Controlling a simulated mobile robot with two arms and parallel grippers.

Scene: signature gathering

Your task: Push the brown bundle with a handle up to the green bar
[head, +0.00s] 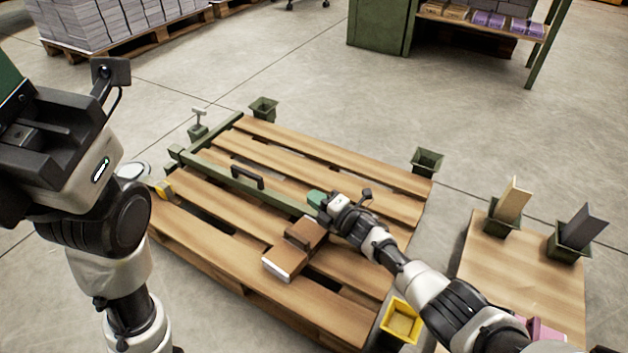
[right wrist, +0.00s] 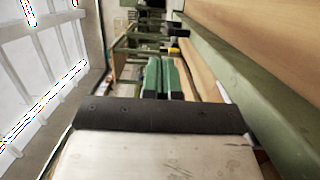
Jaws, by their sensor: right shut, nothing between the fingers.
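The brown bundle (head: 283,257) lies on the slatted wooden pallet (head: 200,245), its white end toward the lower left. A raised brown handle (head: 303,233) stands on its top. The green bar (head: 222,170) crosses the pallet and carries a black handle (head: 247,177). It also runs down the right side of the right wrist view (right wrist: 245,85). My right gripper (head: 317,203) is shut and empty, at the bundle's upper right end and the bar's right end. Its green fingers are together in the right wrist view (right wrist: 161,78). Contact there is hidden. My left gripper's (head: 12,95) fingertips are unclear.
A yellow bin (head: 401,322) stands at the pallet's lower right. A small wooden platform (head: 480,262) with green holders is at right. Green cups (head: 427,161) stand at the pallet corners. A paper-laden pallet (head: 110,22) and green workbench (head: 380,28) are behind, with clear floor between.

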